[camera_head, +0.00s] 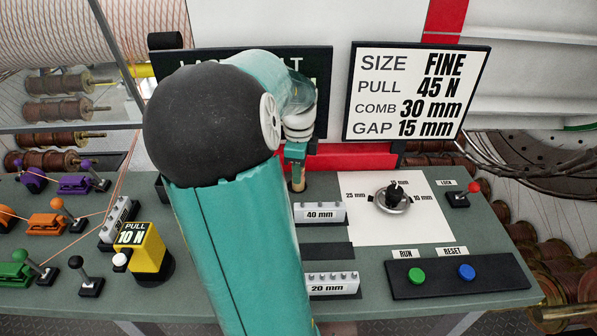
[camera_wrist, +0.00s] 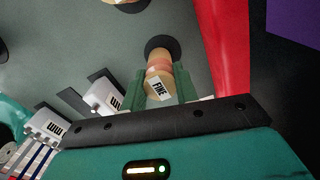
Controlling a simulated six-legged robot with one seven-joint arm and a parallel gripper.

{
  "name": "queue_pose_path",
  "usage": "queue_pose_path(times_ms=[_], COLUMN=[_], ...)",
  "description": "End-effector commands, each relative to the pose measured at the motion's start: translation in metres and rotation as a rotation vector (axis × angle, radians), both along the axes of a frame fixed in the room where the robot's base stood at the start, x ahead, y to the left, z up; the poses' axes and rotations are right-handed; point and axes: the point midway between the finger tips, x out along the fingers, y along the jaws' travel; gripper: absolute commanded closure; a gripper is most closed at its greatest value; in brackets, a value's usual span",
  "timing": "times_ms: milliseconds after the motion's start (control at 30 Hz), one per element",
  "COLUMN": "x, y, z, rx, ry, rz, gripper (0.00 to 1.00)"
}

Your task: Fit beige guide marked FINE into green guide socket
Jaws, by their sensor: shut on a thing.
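My gripper (camera_head: 297,162) points down at the back of the bench, left of the white sheet. In the wrist view my gripper (camera_wrist: 160,92) has its two green fingers on either side of the beige guide (camera_wrist: 158,87), shut on it. The label FINE faces the wrist camera. The guide's far end is at a dark round base (camera_wrist: 161,44); I cannot tell whether it touches it. In the head view a little of the beige guide (camera_head: 298,184) shows below the fingers. A green piece (camera_head: 14,273) lies at the front left; I cannot make out its socket.
Orange (camera_head: 46,223) and purple (camera_head: 74,184) pieces with levers stand at the left. A yellow PULL 10 N block (camera_head: 140,250) stands nearby. Grey 40 mm (camera_head: 319,213) and 20 mm (camera_head: 332,283) combs lie beside my arm. A dial (camera_head: 392,198) sits on the white sheet.

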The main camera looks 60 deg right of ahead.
Motion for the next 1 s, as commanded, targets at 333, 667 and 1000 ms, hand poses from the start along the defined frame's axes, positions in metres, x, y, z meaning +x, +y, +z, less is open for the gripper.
queue_pose_path(times_ms=[333, 667, 1000], x=[-0.002, -0.022, -0.05], y=[0.006, 0.04, 0.087], z=[0.037, 0.084, 0.11], rx=[-0.001, 0.0, -0.001], ry=[-0.005, -0.009, -0.005], rz=[0.002, 0.004, -0.001], gripper=[0.95, 0.95, 0.95])
